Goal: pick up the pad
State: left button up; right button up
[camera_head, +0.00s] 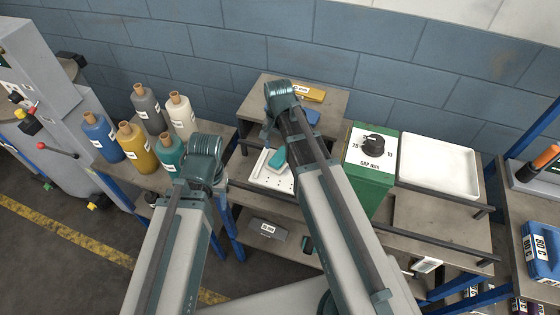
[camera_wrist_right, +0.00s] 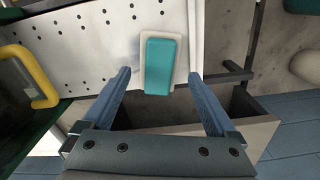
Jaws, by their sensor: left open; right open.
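The pad is a teal block with a pale base (camera_head: 277,157). It lies on a white perforated board (camera_head: 258,178) on the bench, partly behind my right arm in the head view. In the right wrist view the pad (camera_wrist_right: 160,65) lies ahead, between the lines of the two fingers. My right gripper (camera_wrist_right: 158,78) is open and empty, with a finger to each side of the pad and apart from it. My left gripper (camera_head: 218,184) is mostly hidden behind its own wrist, left of the board, with nothing seen in it.
A green box with a black dial (camera_head: 372,165) stands right of the board, beside a white tray (camera_head: 438,165). Several bottles, including a yellow one (camera_head: 138,148), stand at the left. A raised shelf (camera_head: 325,110) is behind the board. Dark rails (camera_head: 420,243) run along the bench front.

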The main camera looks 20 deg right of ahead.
aim_at(280, 156)
jog(key=f+b, duration=0.4)
jog(key=f, duration=0.1)
jog(key=shift+w+d+b, duration=0.15)
jog(key=shift+d+b, duration=0.05)
jog(key=shift+b, duration=0.1)
jog(key=shift+r, duration=0.1)
jog(key=c, duration=1.3)
jog(key=shift+r, duration=0.1)
